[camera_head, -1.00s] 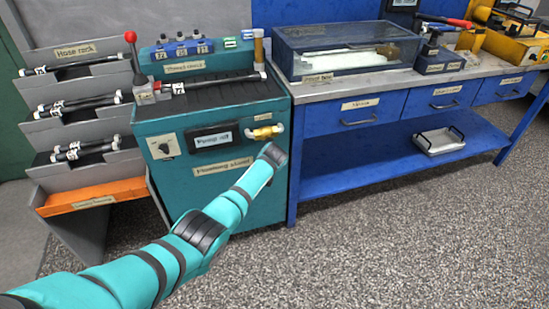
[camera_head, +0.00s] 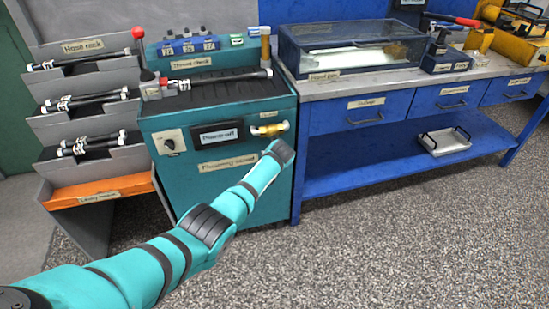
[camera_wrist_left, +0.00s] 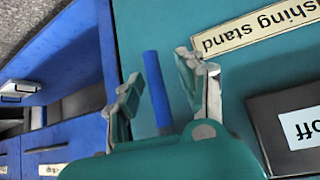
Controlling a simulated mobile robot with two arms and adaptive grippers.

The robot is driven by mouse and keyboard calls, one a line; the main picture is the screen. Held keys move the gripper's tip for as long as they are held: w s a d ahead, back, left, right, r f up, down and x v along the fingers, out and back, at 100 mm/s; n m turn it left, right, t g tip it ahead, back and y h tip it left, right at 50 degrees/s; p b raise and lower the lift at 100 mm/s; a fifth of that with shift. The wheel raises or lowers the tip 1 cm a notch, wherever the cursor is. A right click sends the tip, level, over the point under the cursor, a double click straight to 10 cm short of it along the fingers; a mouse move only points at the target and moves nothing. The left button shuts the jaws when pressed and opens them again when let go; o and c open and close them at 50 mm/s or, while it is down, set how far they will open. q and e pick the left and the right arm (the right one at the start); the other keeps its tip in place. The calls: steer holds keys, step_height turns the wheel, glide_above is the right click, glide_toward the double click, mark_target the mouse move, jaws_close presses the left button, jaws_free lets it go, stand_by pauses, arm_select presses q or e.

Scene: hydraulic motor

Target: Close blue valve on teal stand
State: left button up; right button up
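The teal stand (camera_head: 232,190) stands left of the blue workbench, with a brass-yellow fitting (camera_head: 269,129) on its front right. My left arm reaches to the stand front just below this fitting; its gripper fingers are hidden behind the wrist in the head view. In the left wrist view a blue bar-shaped handle (camera_wrist_left: 157,92), which looks like the blue valve, lies between the two spread fingers of my left gripper (camera_wrist_left: 165,72). Gaps show on both sides of the handle. My right gripper is not seen.
On the stand are a power-off panel (camera_head: 216,135), a knob (camera_head: 170,145) and a black hose (camera_head: 222,78). A hose rack (camera_head: 90,130) is at left. The blue workbench (camera_head: 330,185) is close on the right. The floor in front is free.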

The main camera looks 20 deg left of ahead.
arm_select(q)
steer(key=shift+r, duration=0.1)
steer(key=shift+s+d+r, duration=0.15)
steer(key=shift+d+r, duration=0.1)
steer(key=shift+r, duration=0.05)
steer(key=v, duration=1.1)
steer(key=shift+s, duration=0.2)
steer(key=shift+a+f, duration=0.1)
